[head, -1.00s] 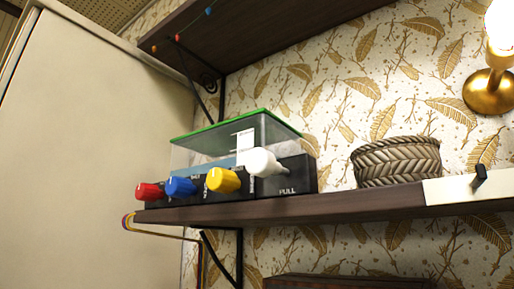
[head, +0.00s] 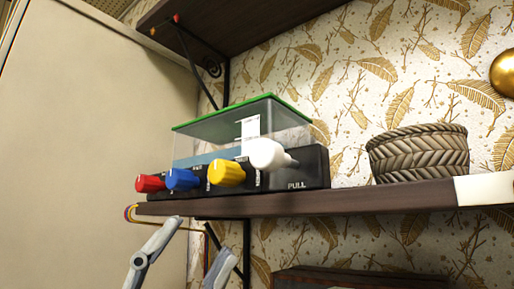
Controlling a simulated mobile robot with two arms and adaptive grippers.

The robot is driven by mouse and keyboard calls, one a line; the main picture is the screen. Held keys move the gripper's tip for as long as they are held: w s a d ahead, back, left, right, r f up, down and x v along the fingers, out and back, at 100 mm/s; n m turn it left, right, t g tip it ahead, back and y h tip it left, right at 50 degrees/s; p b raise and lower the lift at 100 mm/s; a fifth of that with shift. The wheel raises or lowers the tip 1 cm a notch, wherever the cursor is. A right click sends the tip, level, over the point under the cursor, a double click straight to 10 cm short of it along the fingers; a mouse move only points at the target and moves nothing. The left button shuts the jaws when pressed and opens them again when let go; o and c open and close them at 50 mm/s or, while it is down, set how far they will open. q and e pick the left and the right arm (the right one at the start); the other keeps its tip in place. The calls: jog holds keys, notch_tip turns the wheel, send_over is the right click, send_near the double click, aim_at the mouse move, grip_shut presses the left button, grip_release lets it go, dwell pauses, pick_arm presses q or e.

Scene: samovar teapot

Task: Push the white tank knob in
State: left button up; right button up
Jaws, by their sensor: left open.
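The white tank knob (head: 267,153) is on the front of the black base of a clear tank (head: 225,135) with a green-edged lid, on the shelf. The knob stands out from the black face on a short pale stem, above the label PULL. My left gripper (head: 201,236) is at the bottom of the head view, below the shelf edge, with its two grey fingers apart and nothing between them. It is lower and to the left of the white knob, not touching it. My right gripper is not in view.
Red (head: 149,183), blue (head: 181,180) and yellow (head: 226,173) knobs stand in a row left of the white one. A woven basket (head: 418,153) is on the shelf (head: 350,199) at right. A black bracket and coloured pipes are under the shelf's left end.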

pick_arm(q)
jog(key=s+d+r+m+g+y, duration=0.3)
jog(key=s+d+m+g+y, duration=0.45)
jog(key=s+m+g, duration=0.4)
jog(key=n+t+y, duration=0.6)
jog(key=t+y, duration=0.6)
jog(key=t, duration=1)
send_near(261, 153)
jog(key=p+x, duration=0.4)
jog(key=x, duration=0.4)
jog(key=shift+r, duration=0.1)
jog(key=shift+w+d+p, duration=0.4)
jog(key=shift+w, duration=0.15)
grip_shut()
